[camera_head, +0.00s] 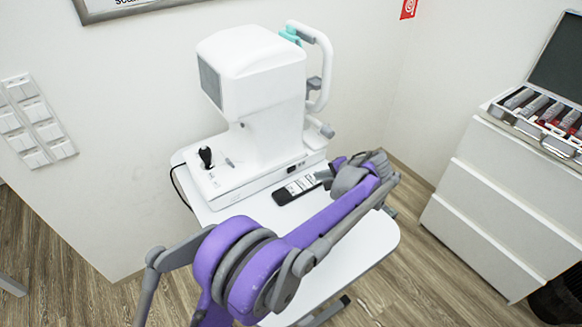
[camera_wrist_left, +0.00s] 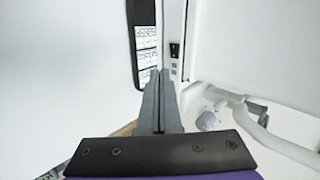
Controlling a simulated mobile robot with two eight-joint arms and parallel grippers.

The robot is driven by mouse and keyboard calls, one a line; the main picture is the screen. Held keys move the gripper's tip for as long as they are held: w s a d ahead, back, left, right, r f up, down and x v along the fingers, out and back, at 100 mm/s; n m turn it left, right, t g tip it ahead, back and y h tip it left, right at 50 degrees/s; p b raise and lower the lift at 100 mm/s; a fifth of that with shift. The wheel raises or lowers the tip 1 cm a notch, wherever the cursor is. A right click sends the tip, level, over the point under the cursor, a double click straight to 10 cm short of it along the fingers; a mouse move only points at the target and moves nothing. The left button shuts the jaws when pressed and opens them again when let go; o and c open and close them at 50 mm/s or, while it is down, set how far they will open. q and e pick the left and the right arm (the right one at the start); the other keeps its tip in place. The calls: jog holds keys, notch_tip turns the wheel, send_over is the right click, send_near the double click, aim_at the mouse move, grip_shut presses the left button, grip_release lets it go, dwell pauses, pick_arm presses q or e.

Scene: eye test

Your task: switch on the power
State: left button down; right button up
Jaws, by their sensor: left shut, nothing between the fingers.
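The white eye test machine (camera_head: 250,60) stands on a white table (camera_head: 365,250) in the head view. A small dark power switch (camera_head: 291,168) sits low on the side of its base. In the left wrist view the black switch (camera_wrist_left: 174,50) shows on the white base, just beyond and slightly right of the fingertips. Whether it is on or off cannot be told. My left gripper (camera_head: 326,176) is shut and empty beside the base; its closed fingers (camera_wrist_left: 160,74) point toward the switch side. I cannot tell whether they touch the base.
A black remote-like device (camera_head: 298,188) lies on the table beside the base, near my gripper; it also shows in the wrist view (camera_wrist_left: 146,45). A black joystick (camera_head: 205,156) stands on the base. A white cabinet (camera_head: 500,205) with an open case (camera_head: 545,115) is at right.

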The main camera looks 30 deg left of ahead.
dwell(0.4)
pick_arm(q)
send_near(290, 172)
jog(key=f, duration=0.4)
jog(key=shift+a+f, duration=0.15)
jog(key=shift+a, duration=0.25)
jog(key=shift+w+a, duration=0.25)
jog(key=shift+a, duration=0.3)
jog(key=shift+w+a, duration=0.25)
jog(key=shift+a, duration=0.25)
jog(key=shift+w+a, duration=0.25)
jog(key=shift+a, duration=0.3)
